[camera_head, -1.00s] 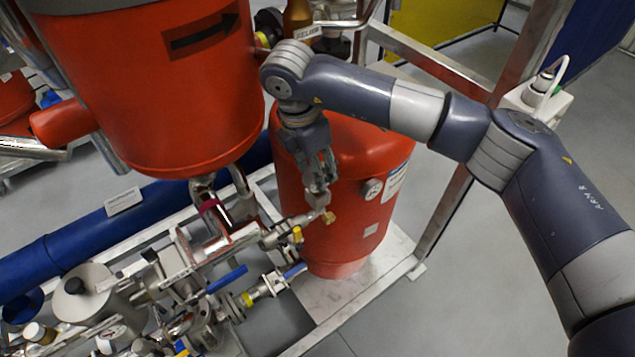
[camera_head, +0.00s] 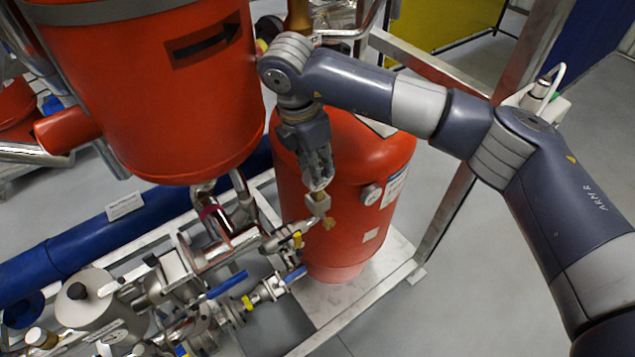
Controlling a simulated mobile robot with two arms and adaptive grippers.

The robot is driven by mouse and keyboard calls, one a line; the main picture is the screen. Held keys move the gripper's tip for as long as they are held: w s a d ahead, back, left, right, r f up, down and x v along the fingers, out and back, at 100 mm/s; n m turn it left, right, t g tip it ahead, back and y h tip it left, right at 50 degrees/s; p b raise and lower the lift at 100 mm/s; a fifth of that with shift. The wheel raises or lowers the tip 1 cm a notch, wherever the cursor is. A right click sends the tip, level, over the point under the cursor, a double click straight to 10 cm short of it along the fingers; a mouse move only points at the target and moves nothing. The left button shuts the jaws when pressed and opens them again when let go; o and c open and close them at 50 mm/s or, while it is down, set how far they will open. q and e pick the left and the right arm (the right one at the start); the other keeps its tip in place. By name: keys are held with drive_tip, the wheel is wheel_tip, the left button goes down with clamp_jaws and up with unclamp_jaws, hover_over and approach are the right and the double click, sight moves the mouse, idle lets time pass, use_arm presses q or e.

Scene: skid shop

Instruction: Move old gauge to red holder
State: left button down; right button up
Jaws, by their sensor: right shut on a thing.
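My right gripper (camera_head: 319,180) points down in front of the red tank, above the end of the pipework. Its fingers are shut on a small metal piece with a grey block and a brass part, which I take to be the old gauge (camera_head: 318,206). No dial face shows on it. The piece is close above the pipe end (camera_head: 303,226); I cannot tell whether they touch. No red holder can be made out in this view. My left gripper is not in view.
A larger red vessel (camera_head: 150,110) hangs to the left. Pipes and a blue-handled valve (camera_head: 228,284) lie at lower left. Grey floor (camera_head: 460,300) is open at right.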

drive_tip(key=shift+r+p, duration=0.45)
drive_tip(key=shift+r, duration=1.45)
drive_tip(key=shift+f, duration=0.1)
